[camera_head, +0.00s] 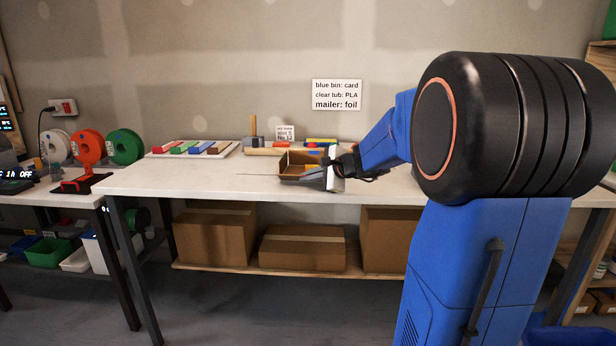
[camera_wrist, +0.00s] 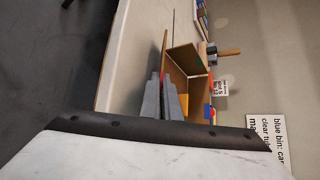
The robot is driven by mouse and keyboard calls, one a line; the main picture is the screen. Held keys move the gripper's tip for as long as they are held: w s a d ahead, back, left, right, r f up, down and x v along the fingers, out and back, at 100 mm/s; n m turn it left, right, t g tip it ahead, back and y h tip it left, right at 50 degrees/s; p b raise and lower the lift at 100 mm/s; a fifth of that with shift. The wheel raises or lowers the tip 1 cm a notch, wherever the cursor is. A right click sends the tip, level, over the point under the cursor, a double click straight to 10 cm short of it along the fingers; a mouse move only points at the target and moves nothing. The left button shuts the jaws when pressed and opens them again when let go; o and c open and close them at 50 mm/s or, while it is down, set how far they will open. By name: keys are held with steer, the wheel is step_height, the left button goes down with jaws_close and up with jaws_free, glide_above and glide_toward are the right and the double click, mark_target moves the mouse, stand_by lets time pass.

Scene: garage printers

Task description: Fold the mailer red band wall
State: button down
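The mailer is an open brown cardboard box (camera_head: 292,170) on the white workbench, with its walls standing up. A thin wall (camera_wrist: 164,55) with a bit of red stands at the near side. My gripper (camera_head: 331,177) is at the right end of the mailer. In the wrist view its two grey fingers (camera_wrist: 161,82) are close together at this red-marked wall. Whether they pinch the wall or only touch it is not clear.
A wooden-handled tool (camera_head: 253,138) and a small label card (camera_head: 285,132) stand behind the mailer. A tray of coloured bars (camera_head: 193,149) and several spools (camera_head: 88,146) are to the left. The bench left of the mailer (camera_head: 190,178) is clear. Cardboard boxes (camera_head: 302,248) sit below.

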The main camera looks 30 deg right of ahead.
stand_by(0.3)
steer(key=c, duration=2)
jaws_free()
